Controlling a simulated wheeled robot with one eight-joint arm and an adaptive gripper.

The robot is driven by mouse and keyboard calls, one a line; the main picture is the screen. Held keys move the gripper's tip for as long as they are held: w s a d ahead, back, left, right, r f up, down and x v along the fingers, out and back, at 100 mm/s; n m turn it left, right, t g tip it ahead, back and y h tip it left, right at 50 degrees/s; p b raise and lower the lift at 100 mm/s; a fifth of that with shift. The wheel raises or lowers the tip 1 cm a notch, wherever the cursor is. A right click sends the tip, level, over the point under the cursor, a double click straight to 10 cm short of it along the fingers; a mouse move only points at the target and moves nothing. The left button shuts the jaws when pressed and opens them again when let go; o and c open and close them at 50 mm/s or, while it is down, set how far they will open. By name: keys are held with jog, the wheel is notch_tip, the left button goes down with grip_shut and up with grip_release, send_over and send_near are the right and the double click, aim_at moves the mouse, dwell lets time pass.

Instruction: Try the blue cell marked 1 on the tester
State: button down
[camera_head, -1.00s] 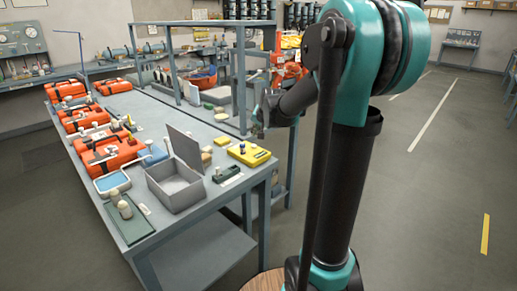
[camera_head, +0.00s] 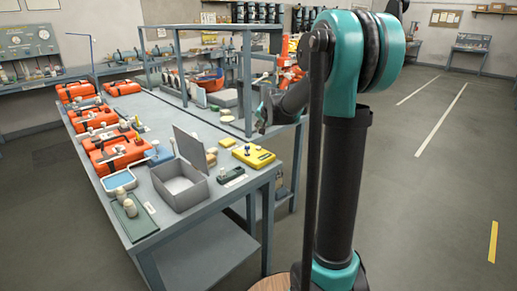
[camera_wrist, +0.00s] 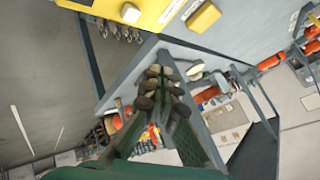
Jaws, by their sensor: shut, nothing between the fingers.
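The yellow tester (camera_head: 253,157) lies on the near right corner of the grey bench (camera_head: 200,205). A yellow box that looks like the same tester (camera_wrist: 165,14) fills the top of the wrist view. My gripper (camera_head: 266,117) is beyond the bench's right edge, above and apart from the tester. In the wrist view its dark fingers (camera_wrist: 165,88) are together, with nothing seen between them. I cannot pick out a blue cell marked 1. Small pale cylinders stand on a green tray (camera_head: 143,223) and by a small dark green holder (camera_head: 231,174); their markings are too small to read.
A grey open box (camera_head: 187,193) with a raised lid stands left of the tester. Orange cases (camera_head: 112,150) line the bench's left side. A metal frame (camera_head: 247,85) rises behind the tester near my arm. The floor on the right is clear.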

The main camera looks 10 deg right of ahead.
aim_at(259, 148)
jog(key=shift+f, duration=3.35)
jog(key=shift+f, duration=0.15)
jog(key=shift+f, duration=0.3)
jog(key=shift+f, duration=0.45)
jog(key=shift+r, duration=1)
jog(key=shift+r, duration=2.45)
